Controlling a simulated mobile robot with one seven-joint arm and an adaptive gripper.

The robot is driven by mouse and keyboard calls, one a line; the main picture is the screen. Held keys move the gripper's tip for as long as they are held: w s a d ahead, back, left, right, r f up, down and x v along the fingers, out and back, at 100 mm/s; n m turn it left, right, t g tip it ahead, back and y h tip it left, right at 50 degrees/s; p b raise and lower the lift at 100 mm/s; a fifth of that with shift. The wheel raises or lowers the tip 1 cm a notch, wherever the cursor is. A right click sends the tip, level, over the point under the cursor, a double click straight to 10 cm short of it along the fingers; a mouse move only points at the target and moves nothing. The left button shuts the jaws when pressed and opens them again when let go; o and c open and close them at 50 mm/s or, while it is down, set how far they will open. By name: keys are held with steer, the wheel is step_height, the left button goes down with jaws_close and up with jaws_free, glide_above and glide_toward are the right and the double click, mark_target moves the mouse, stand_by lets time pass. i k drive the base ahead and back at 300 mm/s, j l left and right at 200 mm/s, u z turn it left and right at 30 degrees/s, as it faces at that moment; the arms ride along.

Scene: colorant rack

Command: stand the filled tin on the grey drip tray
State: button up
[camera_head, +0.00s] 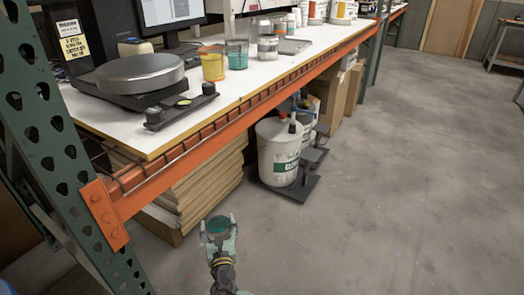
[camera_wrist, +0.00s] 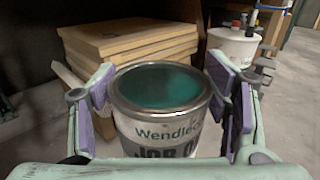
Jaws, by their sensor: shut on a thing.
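The filled tin (camera_wrist: 165,130) is open-topped, with a metal rim, teal paint inside and a white label. It is upright in my gripper (camera_wrist: 165,100), whose purple-padded fingers are shut on its two sides. In the head view the tin (camera_head: 218,227) and my gripper (camera_head: 218,219) are low in front of the bench, below the tabletop.
An orange beam (camera_head: 230,113) edges the bench. On top are a scale with a round metal plate (camera_head: 140,72), a yellow cup (camera_head: 212,67), a teal cup (camera_head: 237,55) and a jar (camera_head: 267,48). Below are stacked boards (camera_head: 190,183) and a white bucket (camera_head: 276,155). The floor at right is clear.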

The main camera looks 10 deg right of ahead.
mark_target(283, 49)
steer(key=i+l+z, duration=0.3)
steer(key=i+l, duration=0.2)
steer(key=i+l+z, duration=0.3)
steer(key=i+l, duration=0.2)
